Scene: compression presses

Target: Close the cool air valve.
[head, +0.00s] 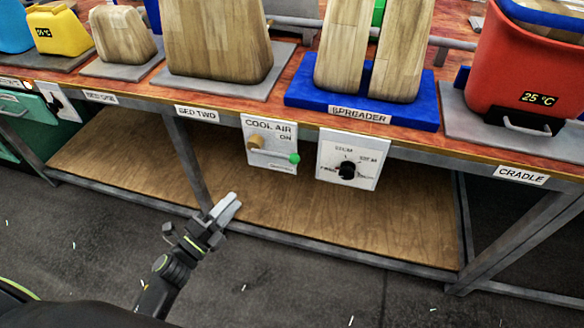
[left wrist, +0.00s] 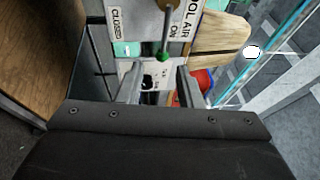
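The cool air panel (head: 270,130) is a white plate on the table's front edge, marked COOL AIR and ON. Its valve has a brass-coloured hub (head: 256,142) and a lever ending in a green knob (head: 294,158), pointing right and slightly down. In the left wrist view the panel (left wrist: 150,22) appears turned sideways, with a CLOSED label, and the green knob (left wrist: 162,57) shows just beyond the fingertips. My left gripper (head: 228,207) is below and left of the panel, apart from the lever. Its fingers (left wrist: 160,84) are spread and empty. My right gripper is out of view.
A dial panel (head: 349,158) with a black knob is just right of the valve. A table leg (head: 187,160) stands left of it, above a wooden lower shelf (head: 330,222). Wooden blocks, a blue spreader base (head: 300,94) and a red cradle (head: 510,70) occupy the tabletop.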

